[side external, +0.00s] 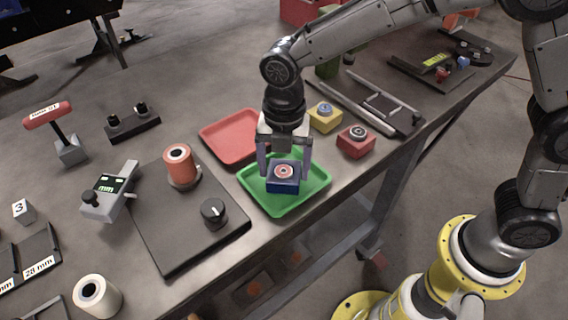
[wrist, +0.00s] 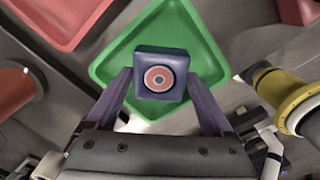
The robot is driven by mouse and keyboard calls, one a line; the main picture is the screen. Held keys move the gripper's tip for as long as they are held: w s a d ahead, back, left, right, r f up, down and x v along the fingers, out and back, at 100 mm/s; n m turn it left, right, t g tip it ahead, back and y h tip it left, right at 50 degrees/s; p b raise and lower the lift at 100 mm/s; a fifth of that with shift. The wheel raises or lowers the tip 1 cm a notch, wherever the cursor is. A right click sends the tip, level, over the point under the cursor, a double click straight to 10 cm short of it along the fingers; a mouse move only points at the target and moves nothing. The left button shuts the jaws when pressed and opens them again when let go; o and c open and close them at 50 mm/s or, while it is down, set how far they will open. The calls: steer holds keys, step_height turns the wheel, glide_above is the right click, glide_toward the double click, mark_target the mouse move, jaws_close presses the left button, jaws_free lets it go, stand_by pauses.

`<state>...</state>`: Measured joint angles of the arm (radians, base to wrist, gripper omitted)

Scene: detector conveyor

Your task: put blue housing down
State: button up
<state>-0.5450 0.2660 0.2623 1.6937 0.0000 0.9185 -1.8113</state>
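The blue housing (side external: 284,184) is a dark blue block with a pale and red ring on its top. It is over the middle of the green tray (side external: 313,199), upright, at or just above the tray floor; I cannot tell whether it touches. My gripper (side external: 285,170) points straight down with one finger on each side of the housing, shut on it. In the wrist view the housing (wrist: 161,88) sits between the two fingertips, with the green tray (wrist: 115,50) beneath and around it.
A red tray (side external: 213,136) lies behind the green one. Yellow (side external: 325,121) and red (side external: 357,146) housings stand to the right. A dark plate (side external: 170,245) with an orange spool (side external: 179,165) and a knob (side external: 214,212) is at left. The table's front edge is close.

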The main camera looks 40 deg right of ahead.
steer(key=shift+o, duration=0.6)
steer(key=shift+r, duration=0.15)
step_height(320, 180, up, 12)
steer(key=s+d+r+m+t, duration=0.1)
steer(key=s+d+r+m, duration=0.3)
steer(key=d+m, duration=0.35)
steer(key=s+d+f+m+t, duration=0.2)
steer(key=s+d+m, duration=0.5)
steer(key=m, duration=0.2)
steer(key=s+d+f+m+t, duration=0.2)
steer(key=s+d+m, duration=0.5)
steer(key=m, duration=0.3)
steer(key=shift+s+t, duration=0.3)
steer(key=shift+s, duration=0.25)
steer(key=shift+m, duration=0.25)
